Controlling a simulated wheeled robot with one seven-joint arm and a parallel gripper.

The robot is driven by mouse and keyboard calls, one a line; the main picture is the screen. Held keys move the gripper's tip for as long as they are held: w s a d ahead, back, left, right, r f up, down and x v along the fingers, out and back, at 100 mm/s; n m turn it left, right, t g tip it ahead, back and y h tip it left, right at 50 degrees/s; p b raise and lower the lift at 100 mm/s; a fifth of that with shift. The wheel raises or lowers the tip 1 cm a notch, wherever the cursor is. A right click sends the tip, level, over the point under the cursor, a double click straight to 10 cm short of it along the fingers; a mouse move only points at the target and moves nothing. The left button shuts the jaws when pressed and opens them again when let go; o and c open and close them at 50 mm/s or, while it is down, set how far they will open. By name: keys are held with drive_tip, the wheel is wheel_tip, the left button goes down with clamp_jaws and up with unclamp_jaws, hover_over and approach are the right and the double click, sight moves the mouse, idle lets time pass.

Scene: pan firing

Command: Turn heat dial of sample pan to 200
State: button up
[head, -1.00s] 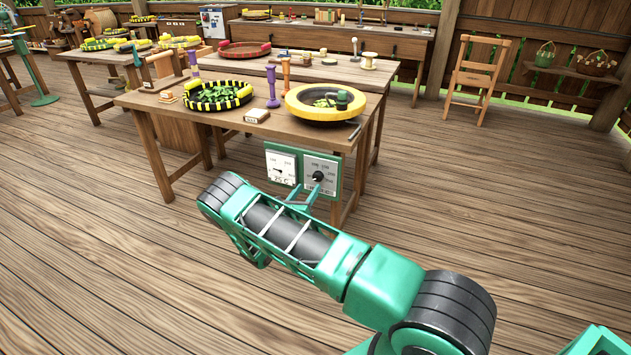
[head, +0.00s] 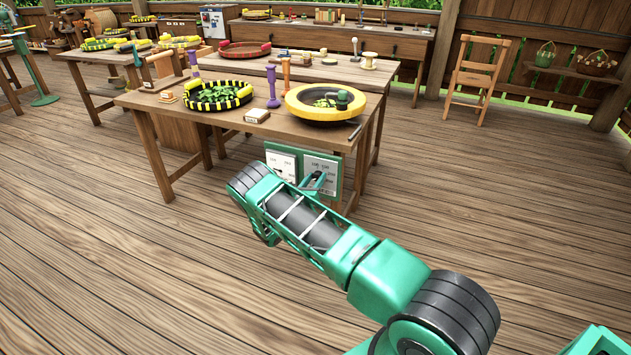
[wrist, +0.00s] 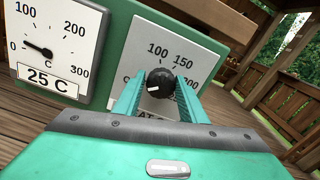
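The black heat dial (wrist: 160,84) sits on a white scale plate (wrist: 200,45) with marks including 100, 150 and 200. Its white pointer mark faces the lower left. In the wrist view my gripper (wrist: 158,88) is open, with one finger on each side of the dial; I cannot tell whether they touch it. A temperature gauge (wrist: 60,45) to the left reads 25 C, its needle low near 0. In the head view my gripper (head: 318,182) covers the dial. The yellow-rimmed sample pan (head: 325,101) stands on the table above the green control box (head: 342,165).
The wooden table (head: 280,128) also carries a black-and-yellow tray of leaves (head: 217,97), purple posts and a small block. A wooden chair (head: 479,78) stands at the back right. The plank floor around the table front is clear.

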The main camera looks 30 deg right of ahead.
drive_tip(key=c, duration=0.5)
